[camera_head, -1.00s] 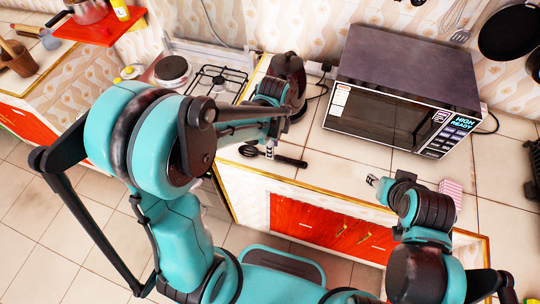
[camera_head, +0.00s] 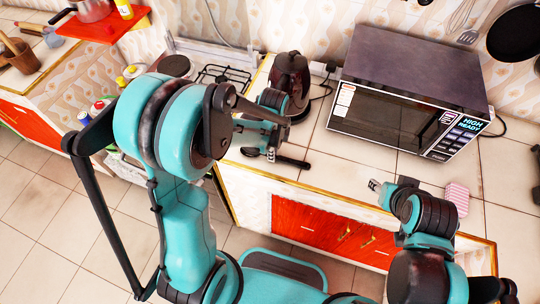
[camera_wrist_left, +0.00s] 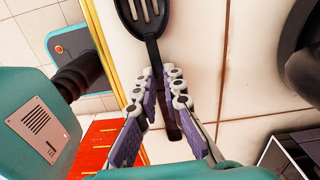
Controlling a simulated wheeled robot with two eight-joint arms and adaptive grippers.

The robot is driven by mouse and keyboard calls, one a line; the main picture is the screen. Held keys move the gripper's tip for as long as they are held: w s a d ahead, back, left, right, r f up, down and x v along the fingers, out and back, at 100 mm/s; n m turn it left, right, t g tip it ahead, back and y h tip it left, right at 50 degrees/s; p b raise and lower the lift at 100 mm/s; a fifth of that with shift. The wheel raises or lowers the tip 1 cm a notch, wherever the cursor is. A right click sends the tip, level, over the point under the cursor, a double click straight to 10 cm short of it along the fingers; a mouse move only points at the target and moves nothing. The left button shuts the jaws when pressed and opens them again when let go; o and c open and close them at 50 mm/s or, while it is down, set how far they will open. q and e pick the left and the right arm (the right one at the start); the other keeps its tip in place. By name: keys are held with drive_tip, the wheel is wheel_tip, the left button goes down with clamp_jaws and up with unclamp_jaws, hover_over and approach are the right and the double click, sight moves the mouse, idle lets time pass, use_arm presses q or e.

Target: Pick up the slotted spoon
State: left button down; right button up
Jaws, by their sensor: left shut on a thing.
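The black slotted spoon (camera_head: 293,162) lies near the front edge of the tiled counter, left of the microwave. In the left wrist view its slotted head (camera_wrist_left: 146,14) is at the top, and its handle runs down between my fingers. My left gripper (camera_head: 270,152) is down at the spoon, shut on its handle; the left wrist view shows the fingers (camera_wrist_left: 166,98) on either side of it. Part of the spoon is hidden by the gripper. My right gripper (camera_head: 374,185) is over the counter in front of the microwave, apart from the spoon; its finger opening is unclear.
A large microwave (camera_head: 410,90) stands behind to the right. A dark kettle (camera_head: 290,75) stands behind the left gripper, beside the gas hob (camera_head: 218,74). A pink striped item (camera_head: 457,198) lies near the right arm. Counter tiles between spoon and microwave are clear.

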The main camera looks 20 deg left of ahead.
use_arm(q)
drive_tip(key=shift+r+p, duration=0.3)
drive_tip(key=shift+r, duration=0.35)
wheel_tip(320, 180, up, 3)
drive_tip(key=shift+p, duration=0.65)
drive_tip(key=d+r+p, duration=0.2)
drive_tip(key=d+r, duration=0.4)
drive_tip(key=d, duration=0.5)
drive_tip(key=shift+s+d+r, duration=0.3)
drive_tip(key=shift+s+r, duration=0.05)
drive_tip(key=shift+s, duration=0.05)
drive_tip(key=shift+s+f, duration=0.1)
